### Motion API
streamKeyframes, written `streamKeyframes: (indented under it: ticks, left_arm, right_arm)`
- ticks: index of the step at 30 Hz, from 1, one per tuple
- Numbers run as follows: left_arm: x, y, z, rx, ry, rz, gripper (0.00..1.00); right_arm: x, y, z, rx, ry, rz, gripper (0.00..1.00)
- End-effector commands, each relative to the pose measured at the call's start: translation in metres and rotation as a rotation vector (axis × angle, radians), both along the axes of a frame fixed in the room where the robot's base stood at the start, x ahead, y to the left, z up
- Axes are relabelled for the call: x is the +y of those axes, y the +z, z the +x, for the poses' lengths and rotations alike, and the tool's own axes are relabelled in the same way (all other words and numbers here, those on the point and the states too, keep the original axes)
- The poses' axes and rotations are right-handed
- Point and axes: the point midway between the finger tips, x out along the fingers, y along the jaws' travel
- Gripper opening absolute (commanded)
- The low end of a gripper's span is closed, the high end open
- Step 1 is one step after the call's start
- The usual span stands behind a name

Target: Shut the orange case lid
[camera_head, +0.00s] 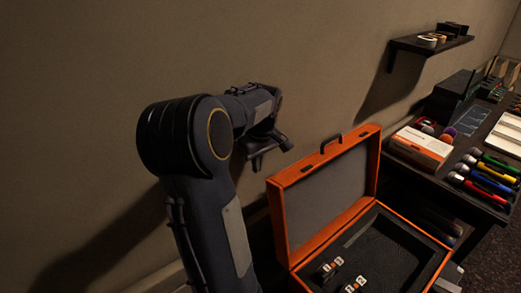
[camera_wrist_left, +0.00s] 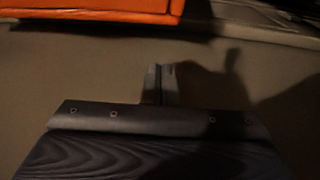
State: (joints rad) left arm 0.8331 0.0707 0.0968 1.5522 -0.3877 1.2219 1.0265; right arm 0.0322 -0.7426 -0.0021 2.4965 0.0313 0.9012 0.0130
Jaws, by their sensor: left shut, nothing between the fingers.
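The orange case lid (camera_head: 328,194) stands open, nearly upright, with a grey inner lining and a dark handle (camera_head: 331,143) on its top edge. The case base (camera_head: 392,246) lies open with dark lining and a few small black, white and orange items in it. My left gripper (camera_head: 270,152) is behind and left of the lid, near the wall, apart from it in the picture and partly hidden by its own wrist. In the left wrist view its fingers (camera_wrist_left: 160,82) are shut and empty. The lid's orange edge (camera_wrist_left: 100,8) seems to cross the top left there. My right gripper is out of view.
A plain wall is close behind my left arm and the lid. To the right, a dark desk (camera_head: 433,183) holds a white and orange box (camera_head: 421,147) and several coloured pens or markers (camera_head: 490,180). A small wall shelf (camera_head: 432,44) hangs above.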

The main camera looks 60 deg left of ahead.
Motion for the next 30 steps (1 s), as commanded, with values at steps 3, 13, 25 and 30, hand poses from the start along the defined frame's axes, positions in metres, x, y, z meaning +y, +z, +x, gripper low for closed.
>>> streamKeyframes:
  ticks: [3, 13, 25, 30]
  left_arm:
    - [-0.003, -0.015, 0.000, -0.001, -0.002, -0.001, 0.00]
    - [-0.036, -0.007, 0.004, -0.001, -0.001, 0.000, 0.00]
    - [-0.038, -0.007, 0.004, -0.001, -0.001, 0.003, 0.00]
    - [-0.045, -0.005, 0.006, -0.001, -0.004, 0.032, 0.00]
  right_arm:
    - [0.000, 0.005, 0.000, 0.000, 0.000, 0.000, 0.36]
    - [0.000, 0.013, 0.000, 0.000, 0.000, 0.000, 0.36]
    - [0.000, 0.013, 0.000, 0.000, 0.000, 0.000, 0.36]
    - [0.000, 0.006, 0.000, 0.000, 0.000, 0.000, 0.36]
